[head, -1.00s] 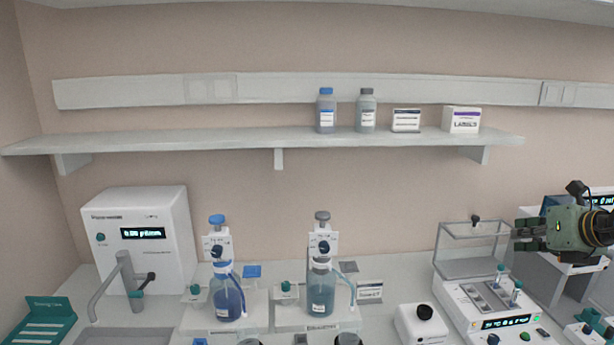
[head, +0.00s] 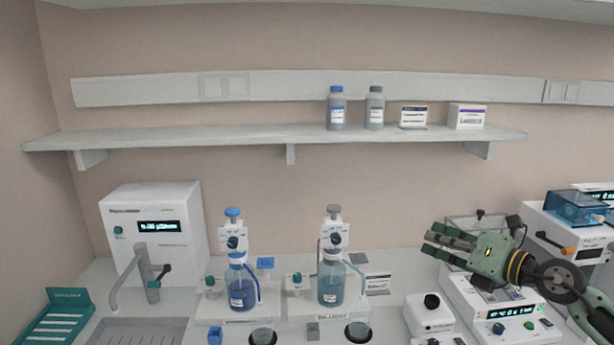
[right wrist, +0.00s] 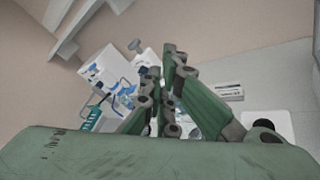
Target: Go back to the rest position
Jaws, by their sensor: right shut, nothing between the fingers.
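My right gripper (head: 447,240) is at the right of the head view, in the air in front of the white device with the clear lid. Its green and dark fingers point left and are closed together with nothing between them. In the right wrist view its fingers (right wrist: 160,95) meet near the middle of the picture. My left gripper is not in either view.
A white dispenser device (head: 150,225) with a tap stands at the left. Two bottles with pump tops, a blue one (head: 241,285) and a grey one (head: 331,280), stand mid-bench. A shelf (head: 220,137) spans the wall.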

